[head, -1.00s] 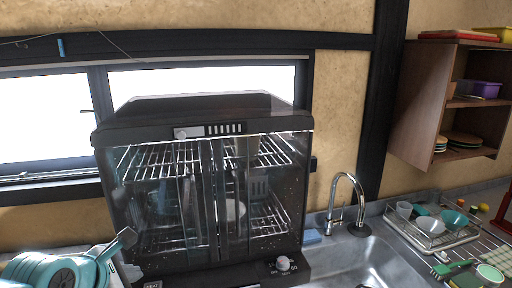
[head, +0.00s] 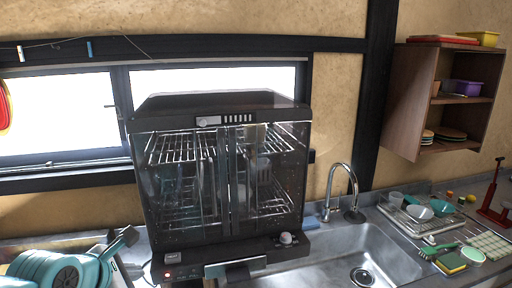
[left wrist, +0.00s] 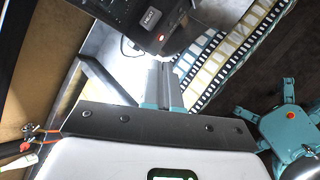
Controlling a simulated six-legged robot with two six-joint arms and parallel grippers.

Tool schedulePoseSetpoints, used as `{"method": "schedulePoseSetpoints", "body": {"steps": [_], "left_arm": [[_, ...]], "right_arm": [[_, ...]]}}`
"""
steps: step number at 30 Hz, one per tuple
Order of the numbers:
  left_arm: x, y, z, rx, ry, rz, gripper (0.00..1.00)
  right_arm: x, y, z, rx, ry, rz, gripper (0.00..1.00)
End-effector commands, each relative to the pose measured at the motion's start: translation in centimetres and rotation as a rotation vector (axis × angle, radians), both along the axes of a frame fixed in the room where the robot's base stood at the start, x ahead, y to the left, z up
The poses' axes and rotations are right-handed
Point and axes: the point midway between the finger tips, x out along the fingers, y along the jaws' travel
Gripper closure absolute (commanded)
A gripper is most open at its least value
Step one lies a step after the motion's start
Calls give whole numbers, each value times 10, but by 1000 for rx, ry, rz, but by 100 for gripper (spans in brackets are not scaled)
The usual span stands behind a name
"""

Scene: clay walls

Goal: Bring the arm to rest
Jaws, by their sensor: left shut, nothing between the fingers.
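My left arm (head: 62,272), teal and jointed, comes in at the lower left corner of the head view. In the left wrist view the grey fingers (left wrist: 165,83) are together and empty. Beyond the tips is the cabinet's lower corner with a red light (left wrist: 161,37); a gap seems to lie between them. My right gripper is not in view.
A steel sink (head: 345,255) with a tap (head: 345,185) lies right of the cabinet. A dish rack (head: 415,220) stands beyond it. A wooden wall shelf (head: 410,105) hangs at the right. The left wrist view shows a cable (left wrist: 126,46) near the cabinet.

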Motion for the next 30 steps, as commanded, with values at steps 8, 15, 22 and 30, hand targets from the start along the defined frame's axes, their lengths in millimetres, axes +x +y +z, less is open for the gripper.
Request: {"method": "schedulePoseSetpoints", "body": {"steps": [8, 15, 22, 30], "left_arm": [[7, -4, -64, -2, 143, -12, 100], [-8, -23, -148, -25, 329, -44, 100], [-63, -60, -267, -19, 551, -228, 100], [-202, -122, -394, 107, 589, -951, 100]], "right_arm": [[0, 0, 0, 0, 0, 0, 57], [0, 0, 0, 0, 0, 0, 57], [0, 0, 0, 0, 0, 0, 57], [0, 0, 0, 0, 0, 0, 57]]}}
